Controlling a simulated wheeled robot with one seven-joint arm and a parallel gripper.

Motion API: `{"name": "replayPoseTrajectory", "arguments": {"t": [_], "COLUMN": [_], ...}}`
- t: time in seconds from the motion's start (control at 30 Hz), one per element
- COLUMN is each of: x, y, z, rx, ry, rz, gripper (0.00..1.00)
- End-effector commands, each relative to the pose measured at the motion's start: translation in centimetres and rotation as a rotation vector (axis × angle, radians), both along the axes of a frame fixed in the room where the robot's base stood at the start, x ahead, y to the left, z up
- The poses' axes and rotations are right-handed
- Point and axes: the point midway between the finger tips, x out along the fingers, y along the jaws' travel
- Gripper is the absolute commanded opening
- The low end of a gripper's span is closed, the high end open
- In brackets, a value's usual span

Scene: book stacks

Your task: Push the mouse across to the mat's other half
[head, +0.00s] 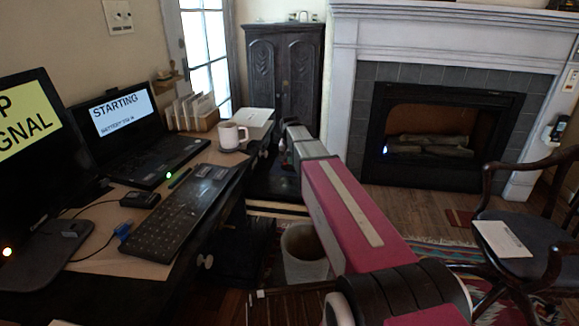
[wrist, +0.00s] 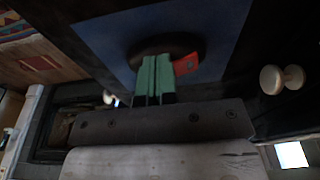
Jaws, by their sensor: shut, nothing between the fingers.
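In the wrist view, a blue mat (wrist: 105,38) lies on a dark surface. A dark rounded shape (wrist: 160,43), which looks like the mouse, is on the mat. My gripper (wrist: 156,62) has green fingers that are shut together with nothing between them. The fingertips overlap the near side of the dark shape; I cannot tell whether they touch it. A small red piece (wrist: 186,64) shows right beside the fingers. In the head view my arm reaches away past the desk's right side, and I cannot make out the fingertips, mouse or mat.
A bin (head: 303,268) stands under my arm. A chair (head: 515,250) is at the right. Round knobs (wrist: 271,79) show in the wrist view.

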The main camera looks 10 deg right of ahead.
Motion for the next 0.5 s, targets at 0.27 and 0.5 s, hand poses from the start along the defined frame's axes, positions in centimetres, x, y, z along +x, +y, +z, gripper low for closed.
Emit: {"name": "replayPoseTrajectory", "arguments": {"t": [0.27,0.5], "x": [3.2,3.1], "y": [-1.1,-1.1], "z": [-0.9,-1.8], "rx": [0.0,0.0], "ry": [0.001,0.003], "rz": [0.0,0.0], "gripper": [0.0,0.0]}}
